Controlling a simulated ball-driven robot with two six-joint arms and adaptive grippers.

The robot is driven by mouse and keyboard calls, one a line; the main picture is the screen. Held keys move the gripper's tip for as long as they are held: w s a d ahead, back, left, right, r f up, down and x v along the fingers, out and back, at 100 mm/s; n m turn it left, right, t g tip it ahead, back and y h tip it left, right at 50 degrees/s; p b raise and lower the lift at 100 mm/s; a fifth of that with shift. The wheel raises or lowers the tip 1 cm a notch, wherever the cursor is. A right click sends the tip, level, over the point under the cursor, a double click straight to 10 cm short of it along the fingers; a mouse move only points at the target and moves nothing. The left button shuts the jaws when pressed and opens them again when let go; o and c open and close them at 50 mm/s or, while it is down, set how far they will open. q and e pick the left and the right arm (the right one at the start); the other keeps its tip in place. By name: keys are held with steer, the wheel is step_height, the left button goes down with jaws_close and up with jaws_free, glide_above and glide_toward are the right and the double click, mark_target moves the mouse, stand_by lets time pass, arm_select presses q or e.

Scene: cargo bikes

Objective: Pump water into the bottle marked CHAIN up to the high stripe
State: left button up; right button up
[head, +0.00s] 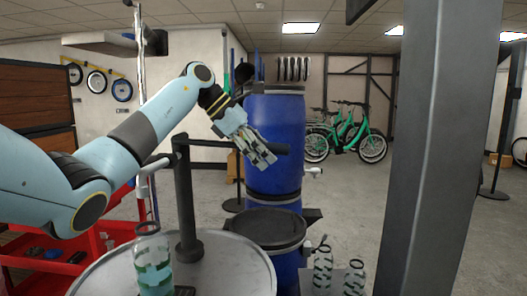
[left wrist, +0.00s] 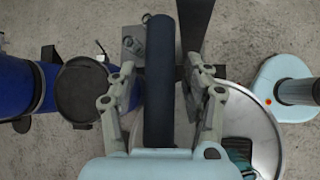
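My left gripper (head: 258,152) is at the dark pump lever (head: 276,149), near its outer end. In the left wrist view the lever (left wrist: 160,85) lies between the spread fingers of the gripper (left wrist: 162,72), with a gap visible beside it. A clear bottle with green markings (head: 154,268) stands on the round metal top (head: 235,262), near the black pump post (head: 186,205). Two similar bottles (head: 322,270) (head: 355,279) stand to the right. I cannot read any name on the bottles, nor tell the water level. My right gripper is not in view.
A tall blue barrel (head: 275,135) stands behind the lever, and a lower drum with a dark lid (head: 268,228) is in front of it. A grey pillar (head: 435,150) blocks the right side. A red cart (head: 40,250) is at left. Green bikes (head: 345,135) stand far back.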

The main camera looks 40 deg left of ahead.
arm_select(q)
steer(key=v, duration=1.2)
